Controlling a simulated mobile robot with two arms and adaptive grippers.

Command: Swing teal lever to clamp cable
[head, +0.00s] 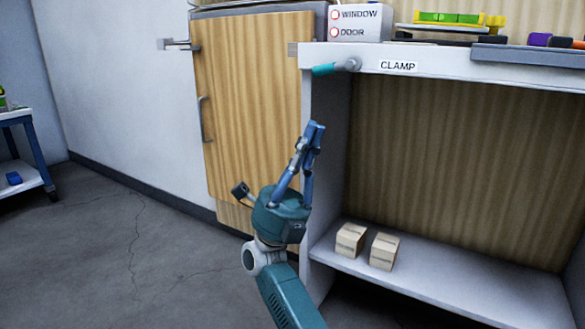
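The teal lever (323,69) sticks out to the left from a grey pivot (348,65) on the front edge of the white bench top, beside the CLAMP label (398,66). It lies nearly level. My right gripper (315,133) is below the lever and a little to its left in the picture, apart from it and pointing up. Its blue fingertips come together with nothing seen between them. My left gripper is not in view. I cannot make out the cable.
The white bench (440,68) holds a WINDOW/DOOR box (358,22), a yellow-green level (447,18) and a grey tray (525,57). Two small cartons (350,240) stand on the lower shelf. A wooden cabinet door (250,110) is behind my gripper. Floor at left is clear up to a cart (25,175).

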